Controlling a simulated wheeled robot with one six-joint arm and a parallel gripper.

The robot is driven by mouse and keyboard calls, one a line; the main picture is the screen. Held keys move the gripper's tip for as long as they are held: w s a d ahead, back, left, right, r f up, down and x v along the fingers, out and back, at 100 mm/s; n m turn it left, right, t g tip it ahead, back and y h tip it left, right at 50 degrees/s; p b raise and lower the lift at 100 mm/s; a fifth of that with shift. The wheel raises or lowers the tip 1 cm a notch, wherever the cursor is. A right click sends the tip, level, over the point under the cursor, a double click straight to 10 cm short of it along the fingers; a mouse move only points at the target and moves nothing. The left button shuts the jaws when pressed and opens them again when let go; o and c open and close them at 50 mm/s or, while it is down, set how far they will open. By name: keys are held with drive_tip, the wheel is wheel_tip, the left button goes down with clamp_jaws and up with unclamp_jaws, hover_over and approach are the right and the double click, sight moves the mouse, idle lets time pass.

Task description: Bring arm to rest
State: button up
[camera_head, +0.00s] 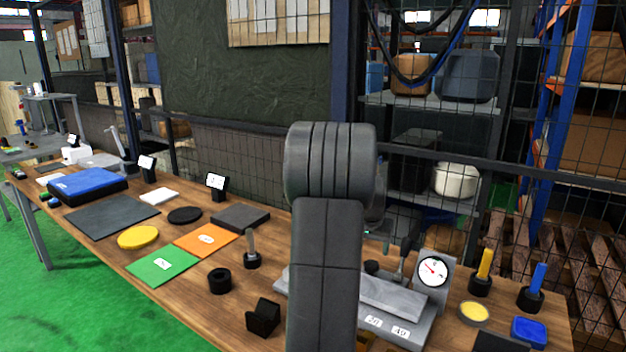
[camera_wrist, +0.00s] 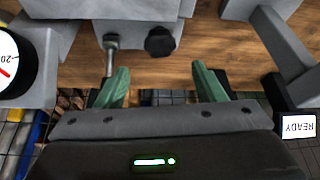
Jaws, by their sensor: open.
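My gripper (camera_wrist: 162,88) shows in the wrist view with its two green fingers spread apart. Nothing is between them; it is open and empty. In the wrist view the fingers hang over the table's edge, near a grey machine part (camera_wrist: 140,30) with a lever and a black knob (camera_wrist: 160,42). In the head view my arm stands upright in front of the wooden bench (camera_head: 160,290), and it hides my gripper and part of the grinder (camera_head: 390,298) behind it.
A dial gauge (camera_head: 433,271) stands right of my arm, with a yellow-handled tool (camera_head: 485,264) and a blue-handled tool (camera_head: 538,278) beyond. Left are a green mat (camera_head: 162,265), an orange mat (camera_head: 206,240) and a black ring (camera_head: 220,280). A wire fence (camera_head: 250,150) runs behind the bench.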

sight(371, 263)
drive_tip(key=x, duration=0.8)
drive_tip(key=shift+f, duration=0.1)
